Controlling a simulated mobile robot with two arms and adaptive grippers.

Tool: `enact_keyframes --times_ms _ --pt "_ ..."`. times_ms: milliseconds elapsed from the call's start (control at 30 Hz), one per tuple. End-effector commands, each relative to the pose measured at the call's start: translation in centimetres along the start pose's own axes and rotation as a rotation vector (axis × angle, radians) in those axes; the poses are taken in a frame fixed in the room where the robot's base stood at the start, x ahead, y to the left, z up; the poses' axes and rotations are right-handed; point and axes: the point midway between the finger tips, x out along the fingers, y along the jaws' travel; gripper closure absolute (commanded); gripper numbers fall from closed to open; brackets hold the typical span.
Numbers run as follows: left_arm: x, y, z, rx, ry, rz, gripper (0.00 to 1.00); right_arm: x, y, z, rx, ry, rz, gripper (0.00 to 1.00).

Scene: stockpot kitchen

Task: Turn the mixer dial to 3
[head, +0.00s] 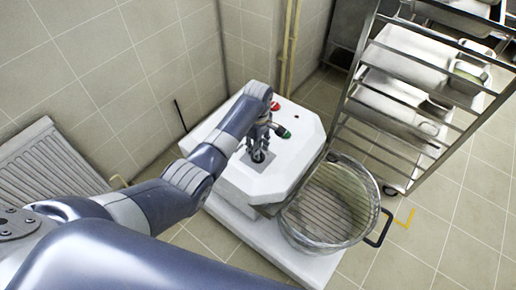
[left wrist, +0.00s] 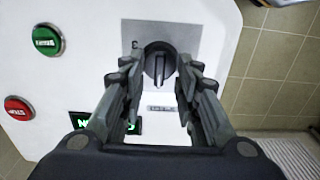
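The mixer dial (left wrist: 159,64) is a round black knob with a raised ridge on a grey plate (left wrist: 190,37) in the left wrist view. The ridge runs roughly up and down the picture. One small mark, too blurred to read surely, shows at the dial's upper left; other marks are hidden or unreadable. My left gripper (left wrist: 160,68) is open, its fingertips on either side of the dial; I cannot tell whether they touch it. In the head view my left gripper (head: 260,139) is over the top of the white mixer (head: 240,182). My right gripper is not in view.
A green button (left wrist: 46,40) and a red button (left wrist: 17,108) sit beside the dial plate. A partly hidden display shows green letters. A wire-guarded bowl (head: 330,205) is at the mixer's front. A metal rack (head: 408,100) stands right, a radiator (head: 50,165) left.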

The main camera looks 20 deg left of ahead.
Motion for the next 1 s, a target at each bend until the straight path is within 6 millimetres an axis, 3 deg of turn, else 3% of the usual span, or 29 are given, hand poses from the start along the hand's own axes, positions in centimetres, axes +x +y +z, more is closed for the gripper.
enact_keyframes --times_ms 400,533,567,1000 --pt "1.05 0.04 0.03 0.001 0.0 0.002 0.7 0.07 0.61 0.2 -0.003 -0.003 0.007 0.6" --pt "1.04 0.03 0.03 0.001 0.0 0.002 0.98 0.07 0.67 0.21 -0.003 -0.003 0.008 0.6" --pt "1.04 0.03 0.03 0.001 0.0 0.002 1.0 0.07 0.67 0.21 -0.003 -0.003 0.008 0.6" --pt "0.93 -0.01 0.02 0.039 -0.001 0.0 1.0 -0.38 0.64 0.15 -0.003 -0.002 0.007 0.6"
